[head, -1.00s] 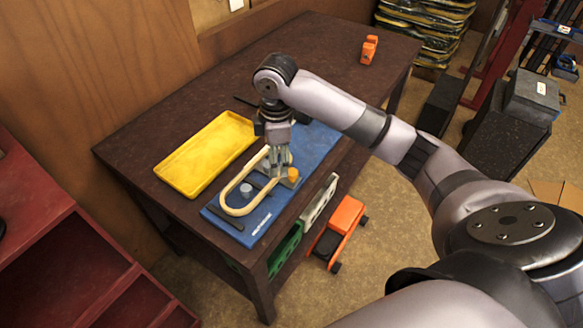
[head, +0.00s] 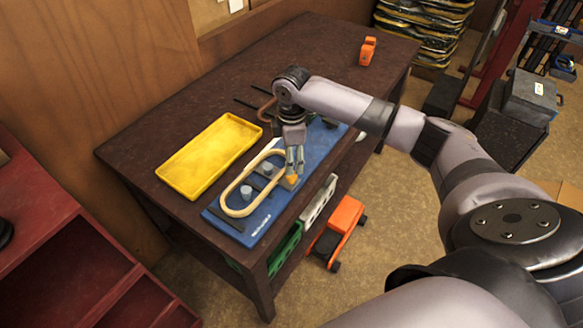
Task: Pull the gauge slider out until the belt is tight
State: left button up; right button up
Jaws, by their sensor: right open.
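The blue gauge board (head: 261,222) lies on the dark table. A cream belt (head: 224,196) forms a long loop on it, around two grey pegs (head: 246,192), with visible gaps between belt and pegs. The grey slider, with an orange knob (head: 292,180), sits at the loop's right end. My right gripper (head: 294,168) is open and points down just above the knob. Its fingers hide part of the slider and the belt's far end; I cannot tell whether they touch the knob. My left gripper is not in view.
A yellow tray (head: 209,157) lies left of the board. Dark rods (head: 247,103) lie behind my gripper. An orange object (head: 368,51) stands at the table's far end. A red shelf (head: 75,250) is at lower left. The table's back half is mostly clear.

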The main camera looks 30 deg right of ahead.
notch_tip(320, 180, down, 6)
jog(key=shift+r+p, duration=0.1)
jog(key=shift+p, duration=0.25)
jog(key=shift+c, duration=0.4)
grip_shut()
dwell(0.4)
